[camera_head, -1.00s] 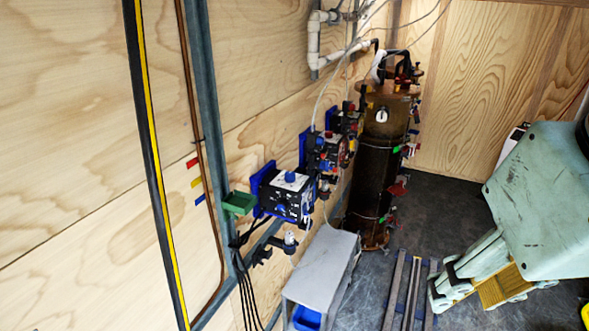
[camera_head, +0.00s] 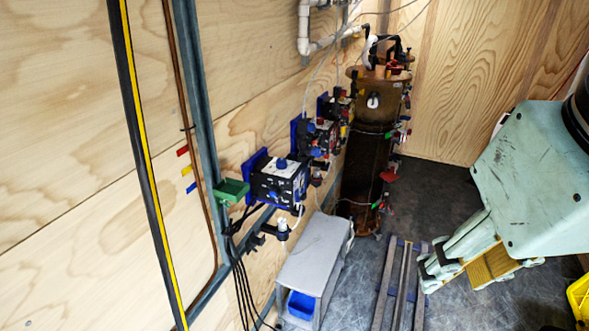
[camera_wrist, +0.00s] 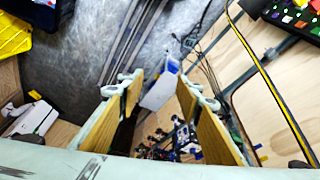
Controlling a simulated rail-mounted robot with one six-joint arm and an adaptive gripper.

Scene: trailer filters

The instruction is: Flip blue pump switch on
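A black control box (camera_head: 280,186) with a white top sits on a blue wall plate at the left wall. It has a blue knob (camera_head: 281,163) on top and a small blue switch (camera_head: 272,195) on its front; its setting is too small to tell. More boxes with blue and red parts (camera_head: 318,140) stand behind it. My gripper (camera_head: 432,272) is at the right, well apart from the boxes. In the wrist view my gripper (camera_wrist: 160,88) has its two wood-coloured fingers spread, with nothing between them. The boxes show small there, beyond the fingers.
A grey bench (camera_head: 312,250) with a blue bin (camera_head: 301,305) stands below the box. A green tray (camera_head: 231,190) is on the post beside it. A tall brown tank (camera_head: 366,165) stands behind. Rails (camera_head: 400,285) lie on the floor. A yellow crate (camera_head: 578,298) is at lower right.

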